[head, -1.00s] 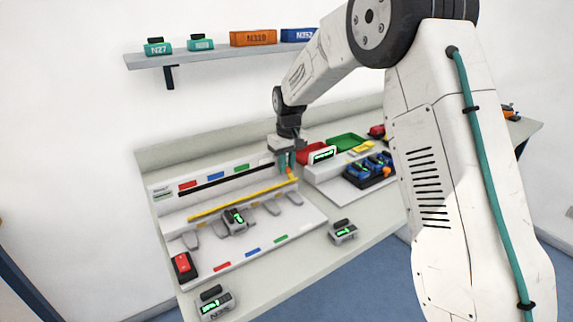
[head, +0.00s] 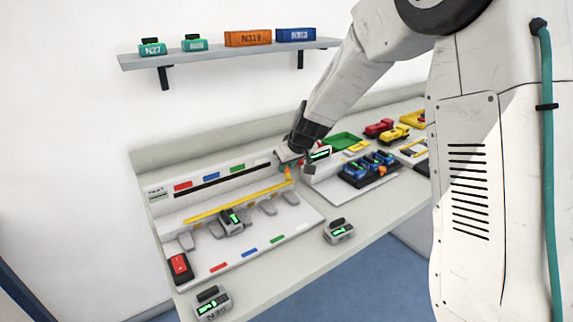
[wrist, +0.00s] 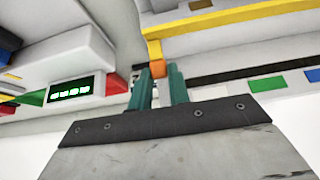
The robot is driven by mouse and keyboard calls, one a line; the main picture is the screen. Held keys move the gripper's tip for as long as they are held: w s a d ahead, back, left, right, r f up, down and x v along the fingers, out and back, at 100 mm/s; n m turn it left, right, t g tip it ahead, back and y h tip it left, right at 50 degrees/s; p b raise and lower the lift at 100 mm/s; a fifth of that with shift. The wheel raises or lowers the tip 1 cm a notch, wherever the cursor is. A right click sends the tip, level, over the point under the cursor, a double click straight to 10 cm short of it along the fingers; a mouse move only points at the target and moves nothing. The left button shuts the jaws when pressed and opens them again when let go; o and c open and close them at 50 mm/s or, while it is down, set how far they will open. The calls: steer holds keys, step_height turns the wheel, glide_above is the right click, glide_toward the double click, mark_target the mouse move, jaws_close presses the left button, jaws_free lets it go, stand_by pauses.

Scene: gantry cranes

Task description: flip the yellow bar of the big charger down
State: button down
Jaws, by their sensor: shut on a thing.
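The big charger (head: 290,228) is a light grey unit on the bench with a row of slots. Its yellow bar (head: 235,202) runs lengthwise above the slots, and also shows in the wrist view (wrist: 240,15). An orange tip (wrist: 156,57) sits at the bar's right end. My gripper (head: 288,168) is at that end, its teal fingers (wrist: 159,80) shut on the orange tip. In the head view my wrist mostly hides the fingers. A grey battery (head: 231,221) with a green display sits in one slot under the bar.
A red switch (head: 181,268) is at the charger's front left. Loose grey batteries (head: 339,231) lie on the bench in front. A smaller charger with blue batteries (head: 356,172), a green tray (head: 345,141) and a display box (head: 320,154) stand right of my gripper.

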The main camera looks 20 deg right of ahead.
stand_by(0.4)
steer(key=c, duration=1.3)
jaws_free()
steer(key=shift+v, duration=3.9)
